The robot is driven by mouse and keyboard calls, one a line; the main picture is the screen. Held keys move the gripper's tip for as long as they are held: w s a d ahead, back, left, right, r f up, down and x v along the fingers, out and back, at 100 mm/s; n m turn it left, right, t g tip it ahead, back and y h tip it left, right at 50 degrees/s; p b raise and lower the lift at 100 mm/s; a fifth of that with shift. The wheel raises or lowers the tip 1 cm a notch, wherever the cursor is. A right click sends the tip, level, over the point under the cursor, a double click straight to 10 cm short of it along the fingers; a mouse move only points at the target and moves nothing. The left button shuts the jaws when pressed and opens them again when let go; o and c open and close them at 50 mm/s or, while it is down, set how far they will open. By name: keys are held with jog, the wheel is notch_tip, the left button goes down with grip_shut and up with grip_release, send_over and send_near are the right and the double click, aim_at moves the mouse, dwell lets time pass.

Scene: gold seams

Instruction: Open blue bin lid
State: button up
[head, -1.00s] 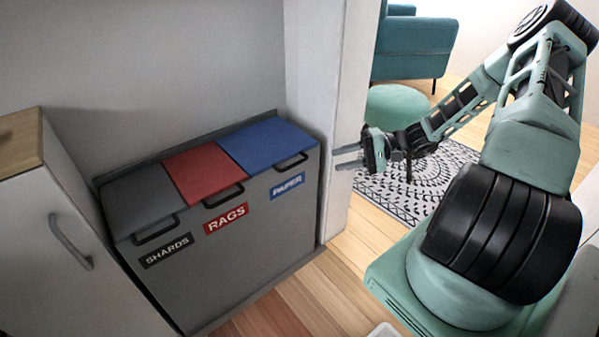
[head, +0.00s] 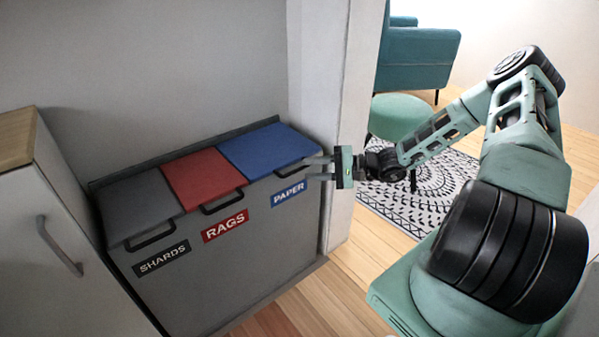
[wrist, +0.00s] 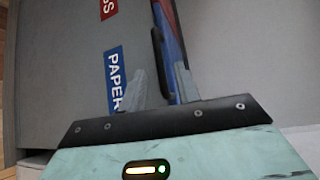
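The blue bin lid (head: 265,146) is closed on the grey bin unit, at its right end, above the PAPER label (head: 289,194). Its dark handle (head: 295,169) sits at the front edge. My gripper (head: 318,169) is open, its two fingers pointing left at the right end of this handle. In the wrist view the open fingers (wrist: 158,92) show with the dark handle (wrist: 161,62) ahead and between them. The blue lid is a thin strip (wrist: 176,50) there. I cannot tell whether the fingers touch the handle.
A red lid (head: 203,178) over RAGS and a grey lid (head: 138,205) over SHARDS are closed beside it. A white wall end (head: 345,110) stands close behind my gripper. A white cabinet (head: 50,240) is at the left. Wooden floor (head: 330,290) is clear in front.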

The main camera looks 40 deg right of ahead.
aim_at(302, 169)
jog(key=shift+x, duration=2.2)
